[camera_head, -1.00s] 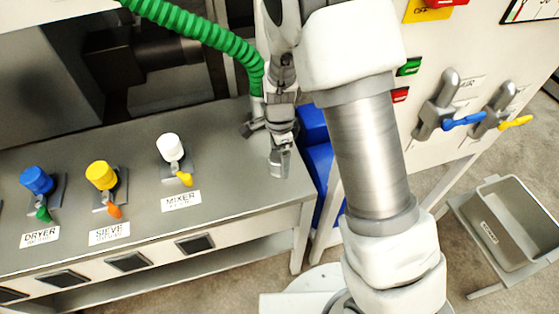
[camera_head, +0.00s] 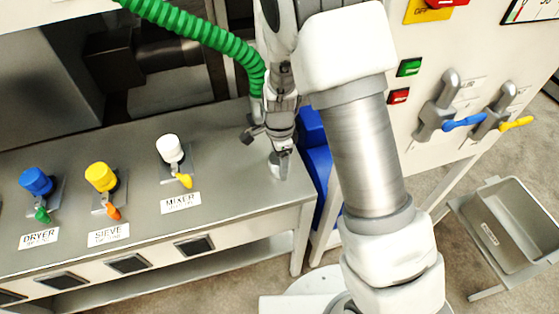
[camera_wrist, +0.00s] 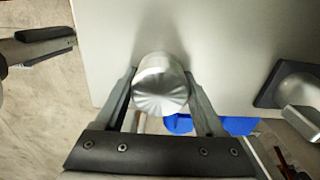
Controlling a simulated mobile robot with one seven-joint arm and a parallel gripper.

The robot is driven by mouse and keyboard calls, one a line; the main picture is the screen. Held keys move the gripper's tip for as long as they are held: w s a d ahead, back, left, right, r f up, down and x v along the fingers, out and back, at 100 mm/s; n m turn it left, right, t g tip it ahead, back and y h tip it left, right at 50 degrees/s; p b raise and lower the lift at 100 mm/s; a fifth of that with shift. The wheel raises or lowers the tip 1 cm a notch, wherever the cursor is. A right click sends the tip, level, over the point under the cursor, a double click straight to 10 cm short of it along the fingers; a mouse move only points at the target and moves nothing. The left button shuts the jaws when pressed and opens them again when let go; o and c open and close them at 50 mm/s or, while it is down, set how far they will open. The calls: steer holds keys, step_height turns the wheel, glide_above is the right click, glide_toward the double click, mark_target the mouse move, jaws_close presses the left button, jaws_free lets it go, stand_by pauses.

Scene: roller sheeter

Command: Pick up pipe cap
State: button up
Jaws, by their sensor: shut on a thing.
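The pipe cap (camera_wrist: 160,86) is a shiny silver metal cylinder with a ridged round end, in the middle of the wrist view. My gripper (camera_wrist: 162,98) has one finger on each side of it and is shut on it. In the head view my gripper (camera_head: 281,152) points down at the right end of the grey metal table, and the cap (camera_head: 279,166) shows only as a small silver shape at the fingertips. I cannot tell whether the cap touches the tabletop.
The grey table (camera_head: 235,195) carries blue, yellow and white capped valves (camera_head: 170,150) to the left. A green hose (camera_head: 200,28) hangs close to my arm. A blue object (camera_head: 315,150) stands just right of the table. A grey bin (camera_head: 505,225) is at far right.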

step_height(320, 180, up, 10)
steer(key=shift+p, duration=0.85)
steer(key=shift+d, duration=0.1)
